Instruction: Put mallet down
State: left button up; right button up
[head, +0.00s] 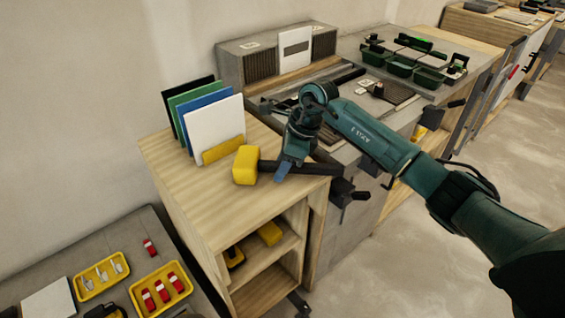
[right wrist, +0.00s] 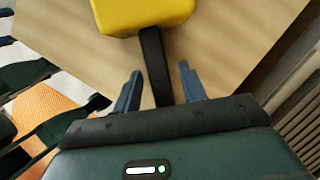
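The mallet lies on the wooden cabinet top (head: 185,190). Its yellow head (head: 245,166) points left and its black handle (head: 318,168) runs right, past the cabinet's right edge. My right gripper (head: 285,168) is over the handle, close to the head. In the right wrist view the yellow head (right wrist: 143,14) is at the top and the handle (right wrist: 154,62) runs down between the two blue fingers of the gripper (right wrist: 158,88). The fingers are spread, with a gap on each side of the handle. The lower handle is hidden behind the gripper body. My left gripper is out of view.
Upright panels in black, green, blue and white (head: 214,125) stand in a yellow holder (head: 223,149) behind the mallet. A grey workbench with green bins (head: 402,67) is at the right. A lower bench (head: 45,262) with yellow trays is at the left. The cabinet's front top is clear.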

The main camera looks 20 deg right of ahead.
jog(key=shift+r, duration=0.15)
jog(key=v, duration=1.2)
jog(key=shift+b, duration=0.4)
